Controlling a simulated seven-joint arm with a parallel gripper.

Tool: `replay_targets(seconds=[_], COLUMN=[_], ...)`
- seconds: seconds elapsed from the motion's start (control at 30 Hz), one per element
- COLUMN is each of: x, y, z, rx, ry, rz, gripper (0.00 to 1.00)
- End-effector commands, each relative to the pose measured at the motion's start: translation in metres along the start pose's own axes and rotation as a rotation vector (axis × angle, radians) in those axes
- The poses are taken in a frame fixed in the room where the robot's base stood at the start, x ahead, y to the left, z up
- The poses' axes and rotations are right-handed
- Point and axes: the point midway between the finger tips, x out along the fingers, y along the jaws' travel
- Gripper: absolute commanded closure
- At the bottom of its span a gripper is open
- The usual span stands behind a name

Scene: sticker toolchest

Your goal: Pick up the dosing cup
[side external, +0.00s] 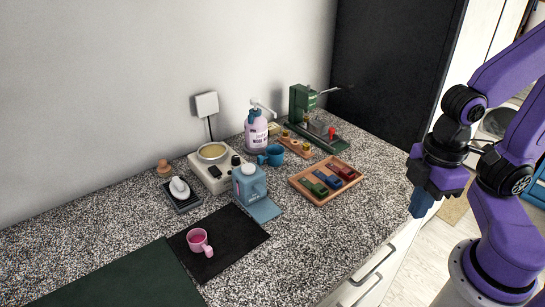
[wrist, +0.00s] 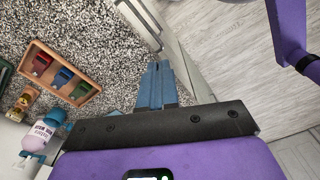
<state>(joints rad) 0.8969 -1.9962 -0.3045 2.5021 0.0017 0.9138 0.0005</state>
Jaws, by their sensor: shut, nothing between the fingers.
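No cup is labelled as the dosing cup, and I cannot tell for certain which one it is. A small pink cup with a handle (side external: 198,240) stands upright on a black mat at the front. A blue cup (side external: 274,155) stands further back beside the pump bottle; it also shows in part in the wrist view (wrist: 54,117). My gripper (side external: 418,214) is at the far right near the counter's front edge, well away from both cups. Its blue fingers (wrist: 158,64) are shut together and empty in the wrist view. The pink cup is outside the wrist view.
A lilac pump bottle (side external: 256,135), a green press (side external: 303,103), a blue dispenser (side external: 248,184) and a white warmer (side external: 206,176) stand behind. A green mat (side external: 115,280) lies front left.

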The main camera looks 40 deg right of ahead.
Motion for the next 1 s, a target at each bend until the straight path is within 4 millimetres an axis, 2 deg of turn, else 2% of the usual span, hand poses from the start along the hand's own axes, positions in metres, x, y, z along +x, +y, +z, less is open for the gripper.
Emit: replay_targets(seconds=[0.03, 0.2, 0.27, 0.53, 0.67, 0.77, 1.0], x=[0.0, 0.0, 0.0, 0.0, 0.003, 0.008, 0.018], y=[0.0, 0.0, 0.0, 0.0, 0.001, 0.004, 0.012], z=[0.0, 0.0, 0.0, 0.0, -0.001, -0.003, -0.02], rx=[0.0, 0.0, 0.0, 0.003, 0.07, 0.206, 0.683], ry=[0.0, 0.0, 0.0, -0.001, -0.023, -0.061, -0.161], rz=[0.0, 0.0, 0.0, -0.001, -0.03, -0.09, -0.318], gripper=[0.84, 0.28, 0.11, 0.11, 0.11, 0.11, 0.11])
